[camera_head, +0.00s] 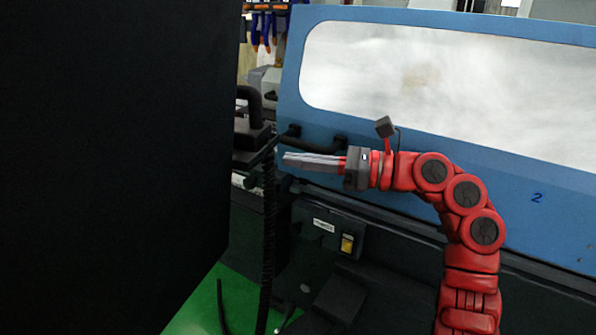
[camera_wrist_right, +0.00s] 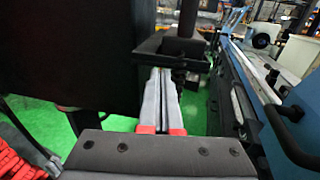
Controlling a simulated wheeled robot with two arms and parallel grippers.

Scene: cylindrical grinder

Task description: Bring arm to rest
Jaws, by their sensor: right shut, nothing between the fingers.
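My right arm is red and comes in from the lower right in the head view. Its right gripper (camera_head: 287,158) points left, in front of the blue grinder door (camera_head: 400,185), close to the black door handle (camera_head: 318,143). In the right wrist view the two grey fingers of the gripper (camera_wrist_right: 157,74) lie together, with nothing between them. The handle (camera_wrist_right: 290,135) is at the right there, apart from the fingers. My left gripper is not in view.
A large black panel (camera_head: 110,150) fills the left of the head view. A control box with a yellow switch (camera_head: 347,243) is below the door. A black hose (camera_head: 267,240) hangs left of it. Green floor (camera_head: 205,305) shows at the bottom.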

